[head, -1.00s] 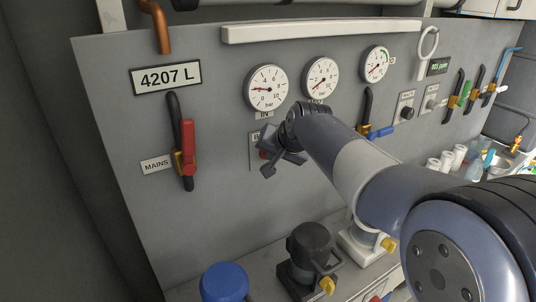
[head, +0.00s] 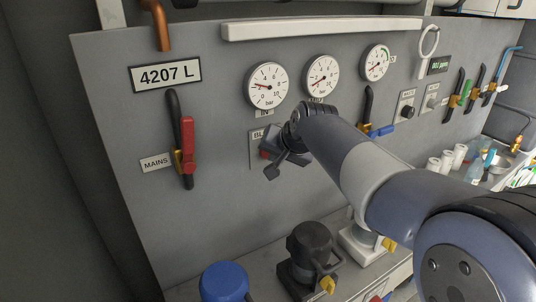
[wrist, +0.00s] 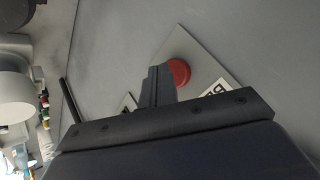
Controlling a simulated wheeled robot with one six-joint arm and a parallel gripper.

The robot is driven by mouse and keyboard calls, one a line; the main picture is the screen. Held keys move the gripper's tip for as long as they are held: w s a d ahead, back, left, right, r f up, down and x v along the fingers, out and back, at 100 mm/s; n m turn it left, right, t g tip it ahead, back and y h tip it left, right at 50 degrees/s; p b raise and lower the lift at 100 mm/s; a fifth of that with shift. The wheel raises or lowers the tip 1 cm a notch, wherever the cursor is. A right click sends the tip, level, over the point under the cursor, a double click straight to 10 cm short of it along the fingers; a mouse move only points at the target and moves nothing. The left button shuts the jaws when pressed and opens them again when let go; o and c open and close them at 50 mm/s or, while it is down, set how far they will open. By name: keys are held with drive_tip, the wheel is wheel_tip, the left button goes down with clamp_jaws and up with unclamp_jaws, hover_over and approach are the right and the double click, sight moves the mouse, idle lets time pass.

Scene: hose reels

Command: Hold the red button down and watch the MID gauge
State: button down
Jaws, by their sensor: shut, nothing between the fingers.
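The red button (wrist: 179,72) sits on a pale square plate on the grey panel. In the head view only a red sliver of it (head: 264,154) shows, mostly hidden by my gripper (head: 274,167). My gripper is shut and empty. In the wrist view its fingertips (wrist: 158,84) overlap the button's left side; I cannot tell whether they touch it. The middle gauge (head: 321,76) is in clear view, its needle pointing to the lower left, low on the scale. The label below it is partly hidden by my arm.
A left gauge (head: 267,86) and a right gauge (head: 376,63) flank the middle one. A blue-handled valve (head: 381,131) is right of my wrist. A blue cap (head: 224,281) and black fitting (head: 310,250) stand below.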

drive_tip(key=shift+s+d, duration=0.2)
drive_tip(key=shift+s, duration=0.05)
drive_tip(key=s+d+b, duration=0.1)
drive_tip(key=s, duration=0.1)
drive_tip(key=s+d+b, duration=0.1)
drive_tip(key=s, duration=0.1)
drive_tip(key=shift+d, duration=0.4)
idle(0.4)
drive_tip(key=shift+s+d+b, duration=0.4)
drive_tip(key=shift+s+d, duration=0.15)
drive_tip(key=shift+s, duration=0.3)
drive_tip(key=shift+s+d+b, duration=0.35)
drive_tip(key=shift+s+d, duration=0.15)
drive_tip(key=shift+s, duration=0.3)
